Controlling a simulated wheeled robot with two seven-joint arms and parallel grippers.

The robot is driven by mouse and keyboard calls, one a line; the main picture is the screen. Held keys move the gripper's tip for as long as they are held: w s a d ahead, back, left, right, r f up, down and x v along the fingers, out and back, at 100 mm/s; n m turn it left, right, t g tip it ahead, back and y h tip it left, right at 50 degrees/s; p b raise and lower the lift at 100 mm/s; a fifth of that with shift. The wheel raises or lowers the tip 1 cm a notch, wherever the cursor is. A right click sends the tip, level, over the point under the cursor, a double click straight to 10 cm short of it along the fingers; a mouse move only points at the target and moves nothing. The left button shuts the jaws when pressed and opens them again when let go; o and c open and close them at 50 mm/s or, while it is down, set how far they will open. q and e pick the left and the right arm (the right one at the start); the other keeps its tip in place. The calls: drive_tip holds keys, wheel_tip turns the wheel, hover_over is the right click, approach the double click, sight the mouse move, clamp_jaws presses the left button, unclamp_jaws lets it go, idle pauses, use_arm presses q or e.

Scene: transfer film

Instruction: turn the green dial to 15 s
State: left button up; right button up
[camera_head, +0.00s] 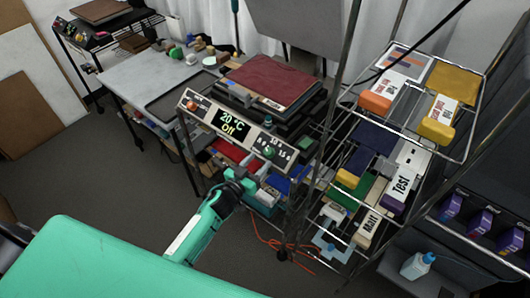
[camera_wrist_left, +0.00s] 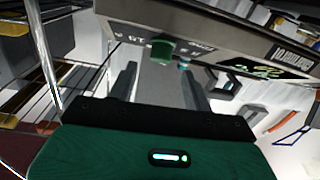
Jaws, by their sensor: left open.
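The green dial (camera_head: 268,150) is on the right part of the press's control panel (camera_head: 208,113), among white time marks too small to read. The panel's display (camera_head: 231,124) reads 20 °C and Off. My left gripper (camera_head: 243,180) is just below and left of the dial, open and empty. In the left wrist view the panel appears upside down and the green dial (camera_wrist_left: 162,48) lies just beyond the fingertips of my left gripper (camera_wrist_left: 158,78), roughly in line with the gap and apart from them. The dial's pointer cannot be read. My right gripper is not in view.
An orange dial (camera_head: 193,105) is at the panel's left end. The press with a dark red top (camera_head: 270,80) stands behind the panel. A wire rack (camera_head: 455,150) with film rolls and boxes stands close on the right. Open floor (camera_head: 130,180) lies to the left.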

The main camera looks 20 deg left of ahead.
sight(267, 152)
use_arm(q)
drive_tip(key=shift+p+x, duration=0.3)
drive_tip(key=shift+x, duration=2)
drive_tip(key=shift+c, duration=1.1)
drive_tip(key=c, duration=0.8)
drive_tip(key=shift+o, duration=0.2)
